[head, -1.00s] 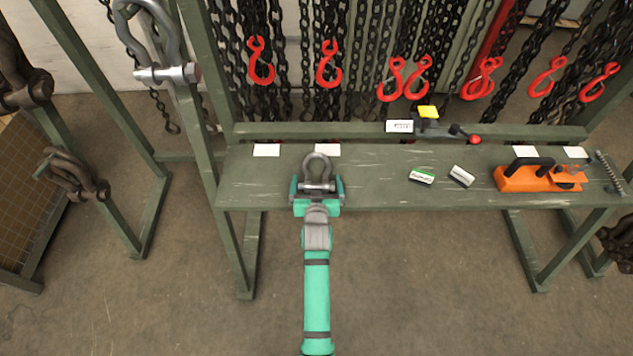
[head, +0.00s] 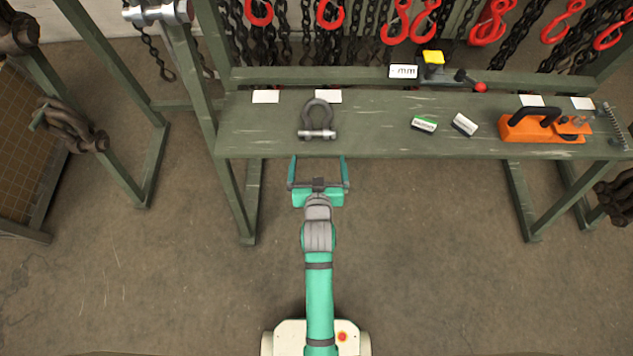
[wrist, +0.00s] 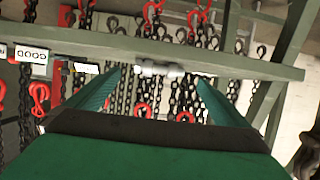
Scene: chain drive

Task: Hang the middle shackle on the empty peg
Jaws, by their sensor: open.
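A grey shackle (head: 317,118) with a silver pin rests on the green shelf (head: 375,130), near its left end, with its bow toward the back. My gripper (head: 318,160) is open and empty just in front of the shelf's front edge, with its fingers toward the shackle and apart from it. In the wrist view, the shackle's pin (wrist: 158,68) shows, dim, between the spread fingers (wrist: 152,90). Another large shackle with a silver pin (head: 155,14) hangs at the upper left, cut by the frame. I cannot make out an empty peg.
Dark shackles (head: 70,125) hang on the left frame. Red hooks (head: 395,25) on chains hang behind the shelf. The floor in front is clear.

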